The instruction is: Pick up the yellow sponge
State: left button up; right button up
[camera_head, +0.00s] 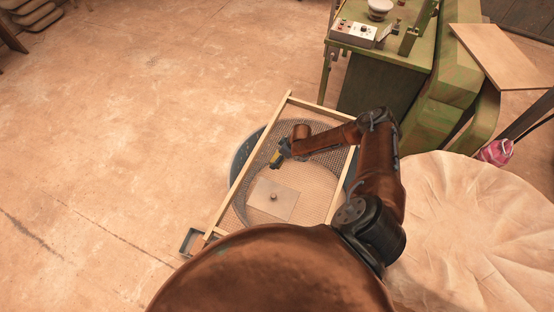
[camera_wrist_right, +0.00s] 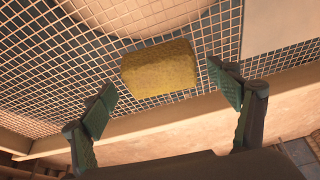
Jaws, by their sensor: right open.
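The yellow sponge (camera_wrist_right: 159,68) is a rough block lying on the wire mesh of a wooden-framed screen (camera_head: 291,97). In the head view only a small yellow patch of the sponge (camera_head: 275,162) shows beside my right gripper (camera_head: 281,154). In the right wrist view my right gripper (camera_wrist_right: 161,80) is open, with one finger to each side of the sponge. There is a gap between the sponge and each finger, and the sponge lies a little beyond the fingertips. My left gripper is not in view.
The screen lies over a round tub (camera_head: 240,156). A square plate with a knob (camera_head: 272,198) is on the screen near the sponge. A green machine (camera_head: 376,80) stands behind, and a pale cloth-covered round form (camera_head: 475,225) is at right.

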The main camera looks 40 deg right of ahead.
jog(key=shift+w+a+f, duration=0.1)
jog(key=shift+w+f, duration=0.1)
jog(key=shift+f, duration=0.5)
jog(key=c, duration=1)
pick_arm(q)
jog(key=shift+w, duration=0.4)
pick_arm(e)
jog(key=shift+c, duration=0.5)
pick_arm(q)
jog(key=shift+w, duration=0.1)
pick_arm(e)
jog(key=shift+r, duration=0.15)
